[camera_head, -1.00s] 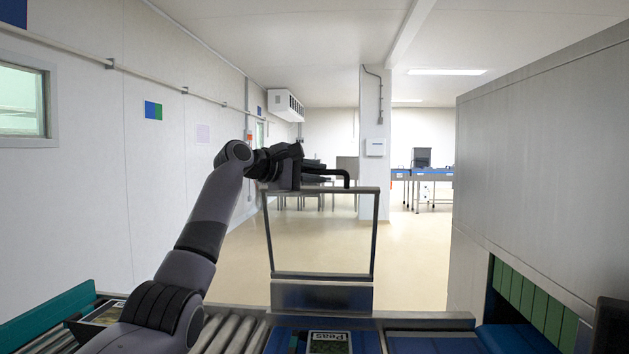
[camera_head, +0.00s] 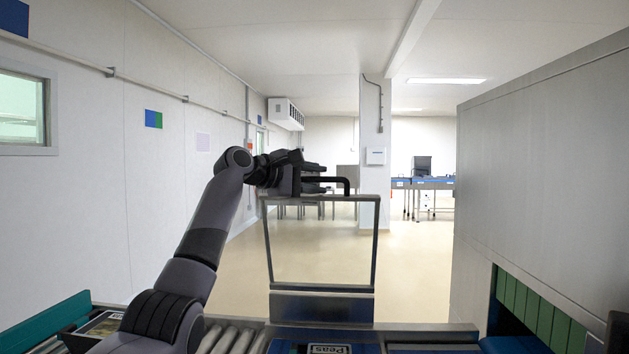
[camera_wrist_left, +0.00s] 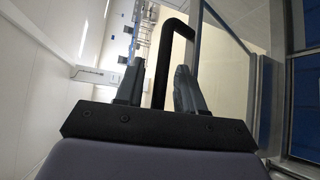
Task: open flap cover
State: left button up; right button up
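The flap cover (camera_head: 320,292) is a clear panel in a grey metal frame. It stands upright above the conveyor in the middle of the head view. A black bar handle (camera_head: 347,184) sits on its top edge; the handle also shows in the left wrist view (camera_wrist_left: 165,62). My left gripper (camera_head: 318,174) is at this handle. In the left wrist view its two fingers (camera_wrist_left: 159,75) are apart, with the handle bar between them and gaps seeming to show beside it. Whether a finger touches the bar I cannot tell. My right gripper is not in view.
A large grey machine housing (camera_head: 545,170) with green strip curtains (camera_head: 535,310) stands at the right. A roller conveyor (camera_head: 228,340) runs along the bottom, with a pack marked Peas (camera_head: 330,349) below the cover. Another pack (camera_head: 103,326) lies at the left. Open floor lies beyond.

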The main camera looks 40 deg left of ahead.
pick_arm(q)
jog(key=shift+s+a, duration=0.1)
jog(key=shift+s, duration=0.1)
jog(key=b+v, duration=0.2)
jog(key=v, duration=0.3)
jog(key=shift+s+a+b, duration=0.1)
jog(key=shift+s+b, duration=0.2)
jog(key=shift+b, duration=0.1)
jog(key=shift+s+a+r, duration=0.1)
jog(key=shift+s+r, duration=0.15)
jog(key=shift+s, duration=0.3)
